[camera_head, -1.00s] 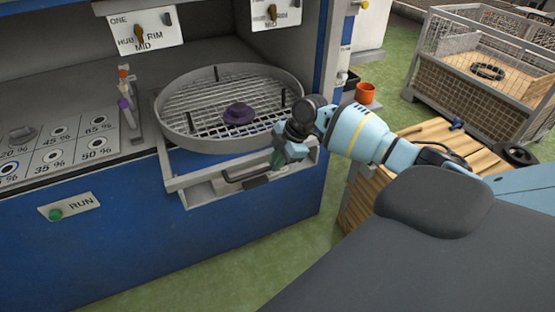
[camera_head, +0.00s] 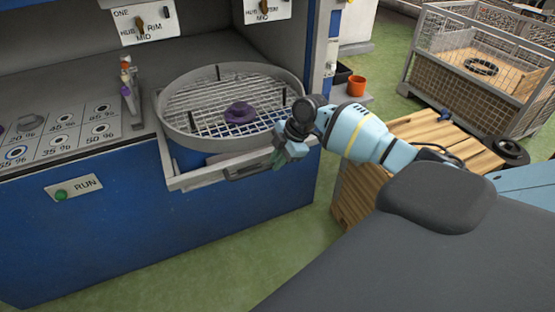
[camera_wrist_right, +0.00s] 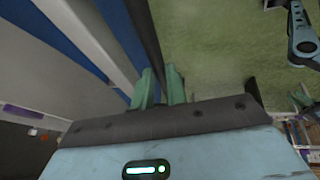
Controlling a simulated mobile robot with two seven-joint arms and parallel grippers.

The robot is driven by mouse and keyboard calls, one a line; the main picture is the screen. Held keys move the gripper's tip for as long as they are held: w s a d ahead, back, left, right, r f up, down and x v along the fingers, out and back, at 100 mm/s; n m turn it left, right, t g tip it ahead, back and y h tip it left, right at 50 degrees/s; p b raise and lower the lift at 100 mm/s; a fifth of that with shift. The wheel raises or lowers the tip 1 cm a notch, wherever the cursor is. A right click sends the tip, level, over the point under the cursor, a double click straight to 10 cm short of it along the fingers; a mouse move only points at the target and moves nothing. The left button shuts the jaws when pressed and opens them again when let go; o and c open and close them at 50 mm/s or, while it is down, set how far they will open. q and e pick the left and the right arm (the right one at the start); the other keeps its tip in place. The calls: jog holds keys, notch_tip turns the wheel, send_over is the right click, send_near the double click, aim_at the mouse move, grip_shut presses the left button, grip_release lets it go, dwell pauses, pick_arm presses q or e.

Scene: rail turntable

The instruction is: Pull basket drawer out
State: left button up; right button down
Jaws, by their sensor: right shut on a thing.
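The basket drawer carries a round grey basket (camera_head: 178,133) with a wire mesh floor and a purple hub (camera_head: 239,113). It sits at the front opening of the blue cabinet. A dark handle (camera_head: 248,169) shows along the drawer's front. My right gripper (camera_head: 279,160) is at the right part of this handle. In the right wrist view the green fingers (camera_wrist_right: 160,88) are closed around the dark handle bar (camera_wrist_right: 145,38). The exact contact in the head view is partly hidden by my wrist. My left gripper is out of view.
The blue cabinet (camera_head: 110,240) has a RUN button plate (camera_head: 74,188) and percent-marked pads at left. A wooden crate (camera_head: 352,200) stands right of the drawer, below my arm. A wire cage (camera_head: 480,80) stands behind it. Green floor in front of the cabinet is clear.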

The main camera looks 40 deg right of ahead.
jog(key=c, duration=1.4)
grip_release()
jog(key=v, duration=0.7)
jog(key=shift+d+r, duration=0.2)
jog(key=shift+r, duration=0.1)
jog(key=shift+s, duration=0.1)
